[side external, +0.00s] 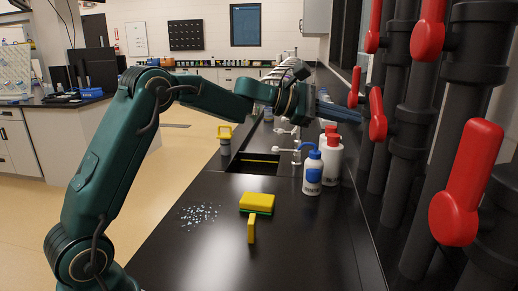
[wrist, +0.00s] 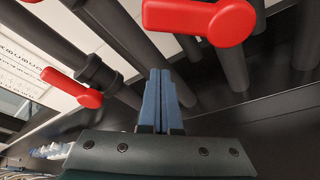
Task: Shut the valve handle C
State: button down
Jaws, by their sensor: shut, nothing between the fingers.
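Several red valve handles sit on dark grey pipes at the right in the side view. No letters show, so I cannot tell which is C. One handle (side external: 378,115) is just right of my gripper (side external: 357,117), whose blue fingers are together and empty. A smaller handle (side external: 355,87) is above the fingers, and a large handle (side external: 465,185) stands tilted in the right foreground. In the wrist view my gripper (wrist: 160,73) points at the pipes, with one handle (wrist: 200,18) above right and another handle (wrist: 72,88) to the left. I see no contact with either.
Two more red handles, one upper (side external: 428,30) and one behind it (side external: 374,25), are higher up. White bottles, one with a blue label (side external: 312,173) and one with a red top (side external: 332,155), stand below my gripper. A yellow sponge (side external: 257,202) lies on the black bench (side external: 290,262).

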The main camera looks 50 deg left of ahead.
aim_at(372, 94)
jog(key=d+r, duration=0.2)
jog(key=shift+s+d+r, duration=0.2)
jog(key=shift+d+r, duration=0.1)
jog(key=shift+d, duration=0.1)
jog(key=shift+s+d+r+m, duration=0.1)
jog(key=shift+s+r+m, duration=0.05)
jog(key=shift+r+m, duration=0.3)
dwell(0.6)
jog(key=r+m+t, duration=0.1)
jog(key=m, duration=0.1)
jog(key=s+d+r+m+t, duration=0.1)
jog(key=m, duration=0.1)
jog(key=shift+s+d+r, duration=0.1)
jog(key=shift+s+d, duration=0.05)
jog(key=shift+d, duration=0.05)
jog(key=shift+s+d+r, duration=0.5)
jog(key=shift+s+d, duration=0.15)
jog(key=shift+s, duration=0.05)
jog(key=shift+s+d+r, duration=0.1)
jog(key=shift+d, duration=0.05)
dwell(0.4)
